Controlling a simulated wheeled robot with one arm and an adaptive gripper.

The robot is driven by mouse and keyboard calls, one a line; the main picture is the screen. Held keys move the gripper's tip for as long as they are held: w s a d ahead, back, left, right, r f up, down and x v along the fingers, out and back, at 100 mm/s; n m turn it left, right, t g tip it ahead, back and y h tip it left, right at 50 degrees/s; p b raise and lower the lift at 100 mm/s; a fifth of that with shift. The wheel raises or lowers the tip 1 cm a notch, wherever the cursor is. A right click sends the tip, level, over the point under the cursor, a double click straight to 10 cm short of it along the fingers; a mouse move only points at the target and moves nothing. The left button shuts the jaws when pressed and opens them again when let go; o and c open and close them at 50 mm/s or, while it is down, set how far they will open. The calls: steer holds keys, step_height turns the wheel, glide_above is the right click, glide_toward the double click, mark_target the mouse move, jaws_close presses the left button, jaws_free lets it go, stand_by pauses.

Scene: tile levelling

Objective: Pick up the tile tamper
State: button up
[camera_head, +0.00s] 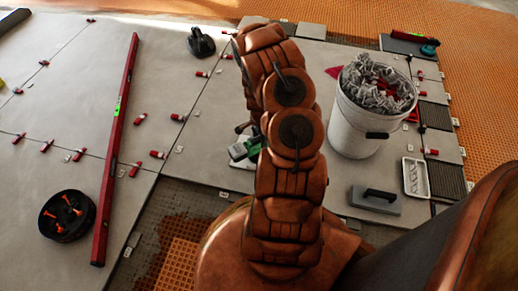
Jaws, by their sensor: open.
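A flat grey block with a black bar handle (375,199), which looks like the tile tamper, lies on the grey tiles at the right, in front of the white bucket. It lies flat with its handle up, and nothing covers it. My copper-coloured arm stands folded in the middle of the view, to the left of the block and apart from it. The arm's own links hide its end, so I cannot make out my gripper's fingers.
A white bucket (358,130) full of grey clips stands behind the block. A white tray (415,178) lies to its right. A green tool (240,151) is partly hidden by my arm. A red level (117,135), black bowl (66,216) and black tool (200,42) lie left.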

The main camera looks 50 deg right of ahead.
steer(key=shift+f, duration=0.25)
stand_by(0.4)
jaws_close()
stand_by(0.4)
